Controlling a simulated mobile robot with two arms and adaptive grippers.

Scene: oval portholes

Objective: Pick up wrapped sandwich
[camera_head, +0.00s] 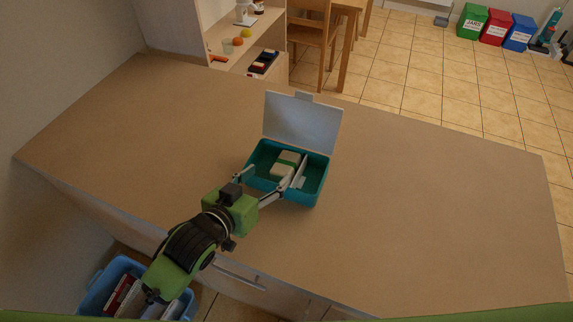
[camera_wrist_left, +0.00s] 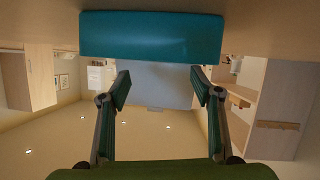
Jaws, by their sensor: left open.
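A pale block with a green band (camera_head: 284,170), which looks like the wrapped sandwich, lies in the left part of an open teal lunchbox (camera_head: 310,199) on the counter. The lunchbox's white lid (camera_head: 302,120) stands up at the back. My left gripper (camera_head: 269,175) is open and empty at the near side of the box, with its fingers spread on either side of the block. In the left wrist view, the teal box wall (camera_wrist_left: 150,36) and the pale lid show beyond the open fingers; the sandwich is hidden there. My right gripper is not in view.
The wooden counter (camera_head: 430,200) is clear around the box. A white divider (camera_head: 301,171) stands in the box, right of the block. A blue bin (camera_head: 100,288) is below the counter's front left. A shelf (camera_head: 235,65) and a chair (camera_head: 312,40) stand behind.

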